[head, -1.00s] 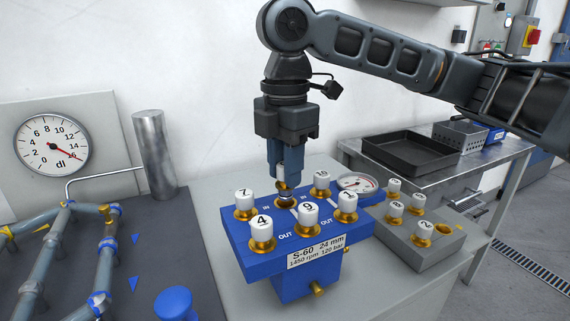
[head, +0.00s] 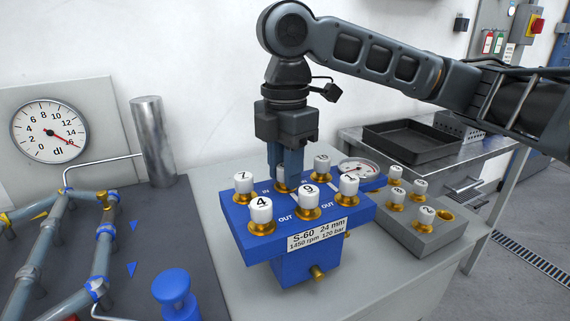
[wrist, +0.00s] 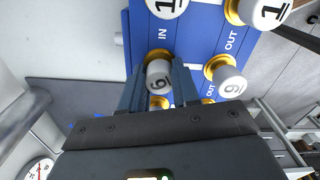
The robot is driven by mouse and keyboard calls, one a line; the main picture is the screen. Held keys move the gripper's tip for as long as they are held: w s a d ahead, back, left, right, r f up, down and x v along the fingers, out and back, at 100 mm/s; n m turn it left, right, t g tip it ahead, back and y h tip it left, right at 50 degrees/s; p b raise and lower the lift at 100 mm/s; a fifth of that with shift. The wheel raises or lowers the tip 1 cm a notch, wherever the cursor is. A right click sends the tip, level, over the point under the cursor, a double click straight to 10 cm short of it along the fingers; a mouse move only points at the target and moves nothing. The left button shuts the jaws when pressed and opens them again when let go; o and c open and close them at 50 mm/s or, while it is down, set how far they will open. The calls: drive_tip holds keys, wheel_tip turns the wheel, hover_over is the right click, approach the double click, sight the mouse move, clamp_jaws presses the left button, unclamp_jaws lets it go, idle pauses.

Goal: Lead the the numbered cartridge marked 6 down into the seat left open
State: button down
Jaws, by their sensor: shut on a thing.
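The cartridge marked 6 (wrist: 158,78) has a white cap and sits between the fingers of my gripper (wrist: 160,92) in the wrist view. In the head view my gripper (head: 285,172) points straight down, shut on it, at the back middle of the blue valve block (head: 345,228). The fingers hide most of the cartridge there. Its lower end is at the open seat; I cannot tell whether it is fully down. Cartridges marked 7 (head: 243,183), 4 (head: 261,212), 9 (head: 308,196) and others stand upright around it, close to the fingers.
A grey holder (head: 420,237) with several cartridges and an empty gold hole (head: 445,215) stands to the right. A small gauge (head: 358,170) lies behind the block. A metal cylinder (head: 153,140) and pipework (head: 60,245) are at the left. The front right bench top is clear.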

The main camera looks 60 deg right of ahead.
drive_tip(key=c, duration=0.8)
unclamp_jaws()
drive_tip(key=shift+o, duration=0.2)
wheel_tip(320, 180, up, 8)
drive_tip(key=shift+f+p, duration=0.1)
drive_tip(key=shift+p, duration=0.55)
wheel_tip(320, 180, up, 7)
drive_tip(key=p, duration=0.7)
